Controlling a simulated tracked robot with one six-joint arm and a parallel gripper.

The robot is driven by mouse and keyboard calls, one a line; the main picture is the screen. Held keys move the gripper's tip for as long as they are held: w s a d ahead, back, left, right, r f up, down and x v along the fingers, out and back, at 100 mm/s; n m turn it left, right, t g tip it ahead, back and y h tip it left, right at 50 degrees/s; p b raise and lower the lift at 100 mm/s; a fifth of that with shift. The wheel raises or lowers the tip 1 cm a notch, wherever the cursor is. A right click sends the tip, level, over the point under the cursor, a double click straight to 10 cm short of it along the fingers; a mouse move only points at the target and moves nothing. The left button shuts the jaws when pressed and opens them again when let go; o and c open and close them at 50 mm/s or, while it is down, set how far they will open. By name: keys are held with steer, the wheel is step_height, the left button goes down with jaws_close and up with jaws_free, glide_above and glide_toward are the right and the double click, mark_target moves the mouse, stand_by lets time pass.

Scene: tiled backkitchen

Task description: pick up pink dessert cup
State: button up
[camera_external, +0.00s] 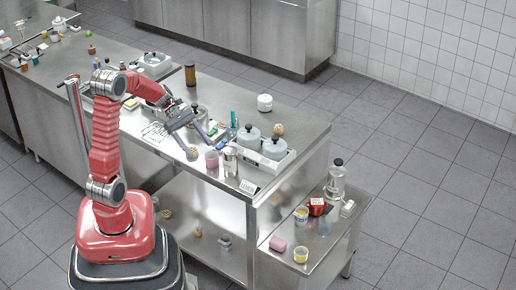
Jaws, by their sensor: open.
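A small pink cup (212,160), which looks like the pink dessert cup, stands upright near the front edge of the steel worktable, left of a clear glass. My gripper (201,147) reaches in from the upper left, over the worktable. Its two fingers are spread and hold nothing that I can see. The fingertips are a little up and left of the cup in the picture. The gap in height and depth between them and the cup is hard to tell from this single view.
A clear glass (230,161) stands close right of the cup. Behind it is a white appliance with grey-lidded pots (249,137). A teal item (234,118) and a white jar (265,102) stand farther back. A lower side table (322,262) holds a pink block (278,243).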

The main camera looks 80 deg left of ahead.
mark_target(215, 162)
steer(key=a+n, duration=0.1)
steer(key=a+n+t, duration=0.1)
steer(key=a, duration=0.1)
steer(key=a+f+t, duration=0.1)
steer(key=a, duration=0.1)
steer(key=shift+s+n, duration=0.3)
steer(key=shift+n, duration=0.1)
steer(key=shift+w+d, duration=0.1)
steer(key=x, duration=0.7)
steer(key=shift+w+d+f, duration=0.15)
steer(key=shift+w+d, duration=0.1)
steer(key=shift+w, duration=0.05)
steer(key=shift+w+d+f, duration=0.15)
steer(key=shift+x, duration=2.6)
steer(key=shift+w, duration=0.15)
